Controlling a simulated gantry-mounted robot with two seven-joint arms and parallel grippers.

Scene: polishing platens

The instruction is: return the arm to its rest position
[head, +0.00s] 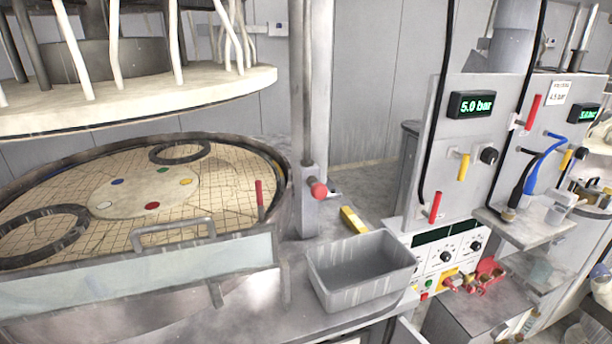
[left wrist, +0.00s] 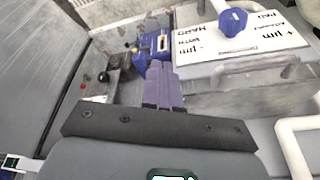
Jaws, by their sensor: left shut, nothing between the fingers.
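My left gripper (left wrist: 162,72) shows in the left wrist view, with its two purple fingers pressed together and nothing between them. Past its fingertips is a blue device (left wrist: 147,48), partly covered by the fingers; I cannot tell if they touch it. Neither of my grippers shows in the head view, and my right gripper is in neither view. The rest position itself is not marked in either view.
The head view shows a round platen (head: 235,180), a grey bin (head: 362,268), a yellow block (head: 353,220) and a gauge panel (head: 465,150) reading 5.0 bar. The left wrist view shows a white lettered plate (left wrist: 205,60) with a blue knob (left wrist: 233,21).

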